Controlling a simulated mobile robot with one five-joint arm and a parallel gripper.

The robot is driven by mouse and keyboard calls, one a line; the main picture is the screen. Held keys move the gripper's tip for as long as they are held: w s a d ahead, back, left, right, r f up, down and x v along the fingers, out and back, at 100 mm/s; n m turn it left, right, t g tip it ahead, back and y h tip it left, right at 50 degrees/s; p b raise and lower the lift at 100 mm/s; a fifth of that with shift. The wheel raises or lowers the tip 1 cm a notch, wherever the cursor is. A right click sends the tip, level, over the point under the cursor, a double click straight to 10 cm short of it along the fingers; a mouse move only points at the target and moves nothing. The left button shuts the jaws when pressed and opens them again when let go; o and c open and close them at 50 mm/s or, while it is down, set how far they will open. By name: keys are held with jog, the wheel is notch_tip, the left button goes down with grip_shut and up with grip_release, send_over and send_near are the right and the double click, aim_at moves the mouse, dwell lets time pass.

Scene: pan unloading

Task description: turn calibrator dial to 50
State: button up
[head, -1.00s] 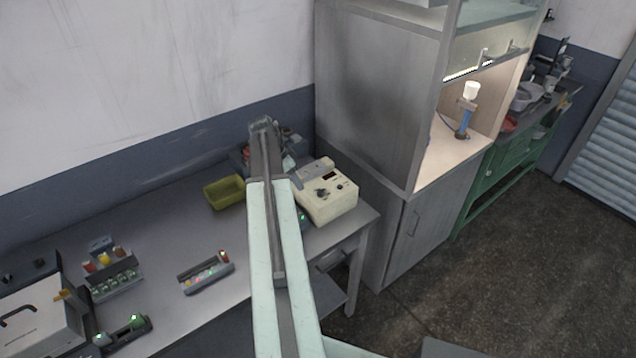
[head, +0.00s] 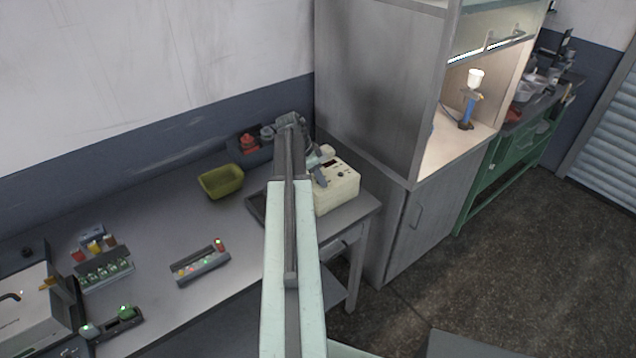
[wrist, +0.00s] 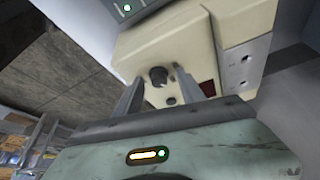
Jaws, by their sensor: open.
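The calibrator is a cream box (head: 343,194) on the right end of the grey table in the head view, its left part covered by my arm. In the wrist view the cream box (wrist: 130,45) fills the upper middle, with a dark round dial (wrist: 158,76), a smaller dark knob (wrist: 171,101) and a dark red display (wrist: 207,88). My gripper (wrist: 159,70) is open, its two grey fingers on either side of the dial in that view. I cannot tell whether they touch it. The dial's setting is not readable.
A yellow-green bin (head: 221,182) stands left of my arm. A grey rack with coloured items (head: 200,264) lies nearer. A tall grey cabinet (head: 372,95) rises close behind and right of the calibrator. Bare table surface (head: 160,215) lies to the left.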

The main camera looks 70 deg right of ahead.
jog(key=shift+r, duration=0.1)
grip_shut()
jog(key=shift+a, duration=0.25)
jog(key=shift+d, duration=0.15)
jog(key=n+t, duration=0.1)
jog(key=n, duration=0.2)
jog(key=n+t+h, duration=0.1)
jog(key=n, duration=0.1)
jog(key=shift+s+n, duration=0.15)
jog(key=shift+n, duration=0.25)
jog(key=n+t, duration=0.2)
jog(key=n, duration=0.4)
jog(key=shift+s, duration=0.1)
jog(key=shift+t, duration=0.3)
grip_release()
